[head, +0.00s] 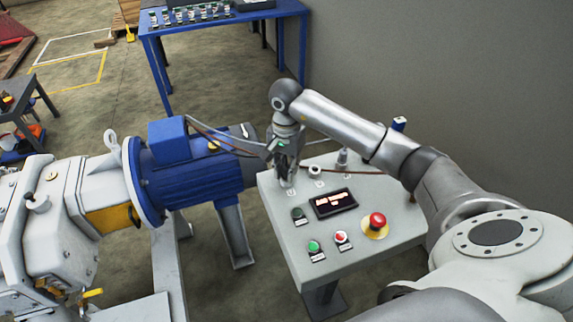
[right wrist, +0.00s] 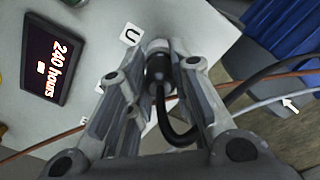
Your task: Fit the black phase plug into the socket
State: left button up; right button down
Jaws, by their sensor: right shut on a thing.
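My right gripper (head: 284,162) points down at the left back corner of the grey control panel (head: 285,235). In the right wrist view its two fingers are closed around the black plug (right wrist: 158,72), whose black cable loops back between them. The plug's front end meets a pale silver socket ring (right wrist: 157,46) beside a label with the letter U (right wrist: 130,34). I cannot tell how deep the plug sits in it. My left gripper is not in view.
Two more connectors (head: 315,172) (head: 342,159) stand right of the gripper. The panel has a display (head: 333,203), buttons (head: 314,246) and a red emergency stop (head: 376,222). A blue motor (head: 180,175) stands left. Brown (right wrist: 285,70) and grey (right wrist: 275,100) cables run near the gripper.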

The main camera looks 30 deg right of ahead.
jog(key=shift+f, duration=0.2)
jog(key=c, duration=1.3)
grip_release()
jog(key=shift+r, duration=0.1)
